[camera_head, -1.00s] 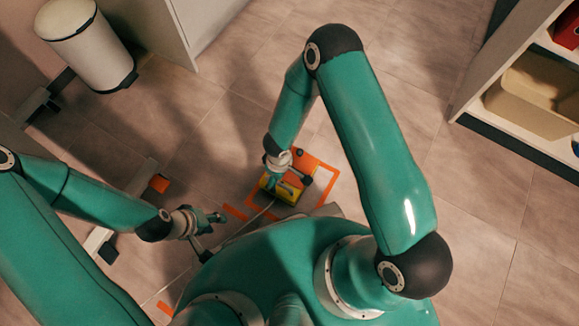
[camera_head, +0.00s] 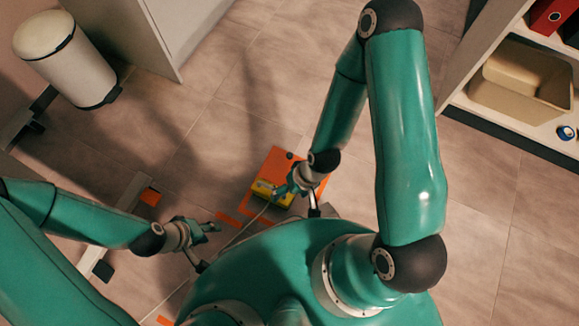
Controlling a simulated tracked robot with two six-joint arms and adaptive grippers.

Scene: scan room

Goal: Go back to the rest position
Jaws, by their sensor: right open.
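My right gripper (camera_head: 298,200) is open, with its fingers spread apart. It hangs in front of a small yellow box (camera_head: 262,187) on an orange mat (camera_head: 278,163) on the floor. The gripper covers part of the box, and I cannot tell whether they touch. Nothing shows held between its fingers. My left gripper (camera_head: 208,245) is to the left, low beside my body, with its fingers spread and nothing visible between them.
A white bin (camera_head: 65,62) stands at the upper left beside a white cabinet (camera_head: 175,25). A shelf unit (camera_head: 465,60) with a beige container (camera_head: 520,80) and red binders (camera_head: 550,15) stands at the right. Orange marks (camera_head: 230,220) and a thin cable (camera_head: 245,232) lie on the floor.

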